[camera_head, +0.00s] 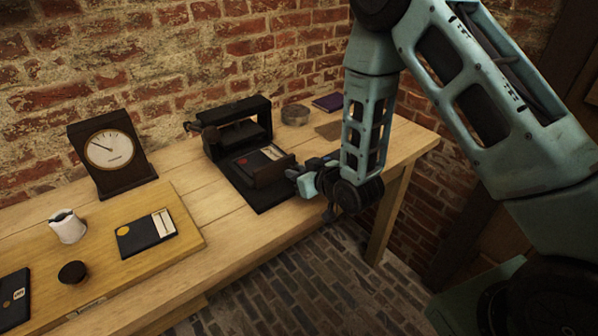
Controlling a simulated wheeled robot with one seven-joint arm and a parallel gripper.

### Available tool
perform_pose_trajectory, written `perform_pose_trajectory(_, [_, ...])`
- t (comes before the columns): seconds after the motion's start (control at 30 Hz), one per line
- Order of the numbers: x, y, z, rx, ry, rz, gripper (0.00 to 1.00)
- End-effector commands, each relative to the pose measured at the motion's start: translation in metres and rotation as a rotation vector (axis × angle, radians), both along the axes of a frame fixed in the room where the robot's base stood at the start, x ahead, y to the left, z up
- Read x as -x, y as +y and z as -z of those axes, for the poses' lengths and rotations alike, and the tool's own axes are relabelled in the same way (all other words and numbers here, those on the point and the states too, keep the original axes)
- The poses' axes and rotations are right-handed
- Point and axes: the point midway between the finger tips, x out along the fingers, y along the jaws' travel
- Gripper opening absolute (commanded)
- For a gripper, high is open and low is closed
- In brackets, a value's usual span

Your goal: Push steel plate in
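A dark press-like device (207,140) with an upright frame stands on the wooden table near the brick wall. A dark plate with a red dot and a pale label (258,158) lies on its flat black base, in front of the frame; I take it for the steel plate, but the metal cannot be confirmed. A dark upright block (274,171) stands at the plate's near right end. My gripper (294,173) is at the block's right side, very close or touching. Its fingers are small and partly hidden, so their opening cannot be told.
A dial gauge in a dark case (110,150) stands left of the device. On a wooden board (190,240) are a dark labelled plate (146,233), a white cup (67,227) and a black knob (72,272). A round dish (295,115) and purple book (328,102) lie behind my gripper.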

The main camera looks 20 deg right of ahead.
Motion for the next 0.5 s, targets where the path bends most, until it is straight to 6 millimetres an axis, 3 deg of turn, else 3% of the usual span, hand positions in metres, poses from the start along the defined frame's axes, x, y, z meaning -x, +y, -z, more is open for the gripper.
perform_pose_trajectory(0.23, [-0.008,0.002,0.0,0.0,-0.004,0.0,0.0])
perform_pose_trajectory(0.5, [-0.065,0.021,0.003,-0.002,-0.005,0.0,0.0])
